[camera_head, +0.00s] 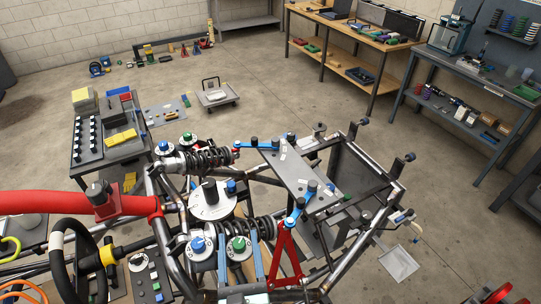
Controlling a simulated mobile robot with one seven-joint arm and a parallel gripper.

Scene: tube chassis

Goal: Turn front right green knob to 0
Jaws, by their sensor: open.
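Two green knobs on white round dials show on the tube chassis. The nearer green knob (239,243) is at the lower middle, beside a coil-over shock (256,229). The farther green knob (187,137) is at the upper left of the chassis, near the other shock. A blue knob (197,244) on its own white dial sits just left of the nearer green one. Dial marks and pointer directions are too small to read. My gripper is not in view.
Chassis tubes, blue bars (257,257) and red wishbone struts (286,258) crowd the nearer knobs. A large white dial (212,200) with a dark knob stands behind them. A steering wheel (76,262) and red padded tube (60,203) are at left. Open floor lies beyond.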

